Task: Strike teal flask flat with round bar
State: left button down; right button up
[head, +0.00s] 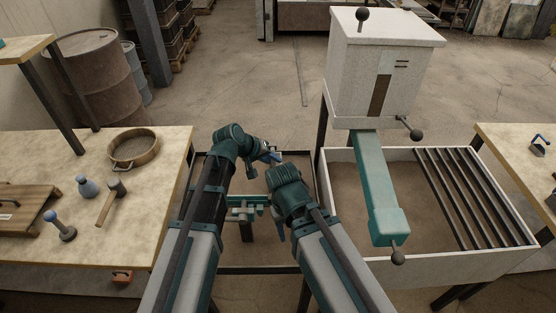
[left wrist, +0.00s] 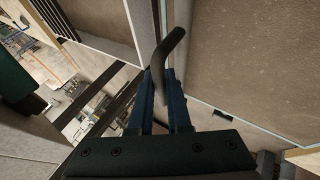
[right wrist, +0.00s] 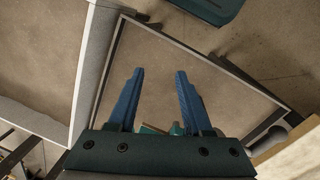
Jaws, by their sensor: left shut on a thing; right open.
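My left gripper (head: 272,156) is beyond the forearms, over the dark-framed pit. In the left wrist view it is shut on a dark, bent round bar (left wrist: 172,58), whose upper end sticks out past the fingertips. The bar's lower part is partly hidden between the fingers. A teal piece with block-like parts (head: 248,203), perhaps the teal flask, shows between my forearms and is partly covered by them. A small teal part (right wrist: 150,129) also shows low between the right fingers. My right gripper (right wrist: 160,75) is open and empty; in the head view its fingers are mostly hidden.
A white hopper (head: 378,65) with a teal chute (head: 375,180) stands over a white-walled bin (head: 440,262) at right. The left table (head: 145,215) holds a sieve (head: 135,150), a mallet (head: 112,195), a blue-grey bottle (head: 88,188) and a blue-topped tool (head: 60,226).

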pick_arm(q)
jog(key=shift+a, duration=0.15)
jog(key=shift+a, duration=1.45)
jog(key=shift+a+f, duration=0.1)
jog(key=shift+a, duration=0.05)
jog(key=shift+a+f, duration=0.1)
jog(key=shift+a, duration=1.25)
jog(key=shift+d+r+y, duration=0.2)
jog(key=shift+y, duration=0.1)
jog(key=shift+d+y+p, duration=0.25)
jog(key=shift+y+p, duration=0.25)
jog(key=shift+p, duration=0.05)
jog(key=shift+w+a+f, duration=0.1)
jog(key=shift+a, duration=0.05)
